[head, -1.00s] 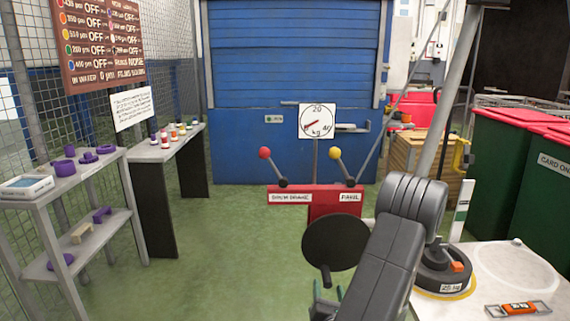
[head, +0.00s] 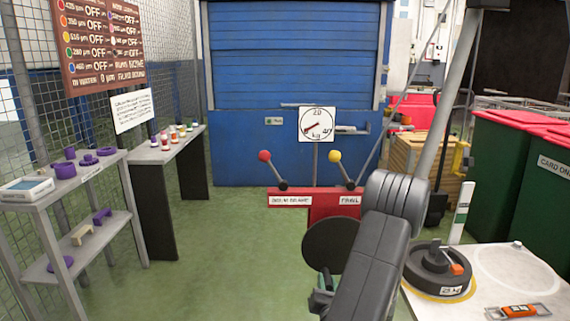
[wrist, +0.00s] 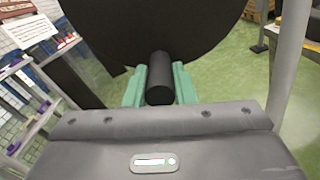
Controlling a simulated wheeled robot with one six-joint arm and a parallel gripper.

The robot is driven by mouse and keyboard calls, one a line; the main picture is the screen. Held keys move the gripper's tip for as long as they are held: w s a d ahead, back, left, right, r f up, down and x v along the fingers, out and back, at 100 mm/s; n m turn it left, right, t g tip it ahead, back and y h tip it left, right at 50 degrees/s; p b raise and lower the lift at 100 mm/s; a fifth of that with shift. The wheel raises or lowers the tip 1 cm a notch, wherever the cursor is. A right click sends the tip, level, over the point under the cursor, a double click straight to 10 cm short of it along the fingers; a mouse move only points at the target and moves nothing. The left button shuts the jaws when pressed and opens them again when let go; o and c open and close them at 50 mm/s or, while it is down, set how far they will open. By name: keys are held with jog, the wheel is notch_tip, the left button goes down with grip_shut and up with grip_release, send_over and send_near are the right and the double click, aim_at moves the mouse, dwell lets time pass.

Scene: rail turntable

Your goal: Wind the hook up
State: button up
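The red winch housing (head: 336,205) stands in the middle of the head view, with levers labelled drum brake (head: 272,167) and pawl (head: 343,167). Below it is the black crank disc (head: 325,241), partly behind my arm. In the wrist view the disc (wrist: 150,25) fills the top, and its black crank handle (wrist: 160,82) points toward the camera. The green fingers of my gripper (wrist: 160,88) lie along both sides of the handle, with no gap seen. In the head view my gripper (head: 322,282) is low at the disc. I see no hook.
A dial (head: 318,124) in kg stands above the winch. A black 25 kg weight (head: 437,268) and an orange device (head: 518,311) sit on the pale platform at right. Shelves (head: 88,231) line the left. Green floor between is clear.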

jog(key=shift+a+r+m+p, duration=0.4)
jog(key=shift+a+m, duration=0.2)
jog(key=shift+m, duration=0.3)
jog(key=shift+a+r+m+p, duration=0.35)
jog(key=shift+a+m, duration=0.25)
jog(key=shift+m, duration=0.3)
grip_shut()
jog(key=shift+a+r+m+p, duration=0.6)
jog(key=shift+r+m+p, duration=0.15)
jog(key=shift+m, duration=0.25)
jog(key=shift+a+r+m+p, duration=0.3)
jog(key=shift+a+m, duration=0.1)
jog(key=shift+m, duration=0.4)
jog(key=shift+a+r+m+p, duration=0.35)
jog(key=shift+r+m+p, duration=0.45)
jog(key=shift+m, duration=0.1)
jog(key=shift+a+r+m+p, duration=0.2)
jog(key=shift+r+m+p, duration=0.25)
jog(key=shift+m, duration=0.45)
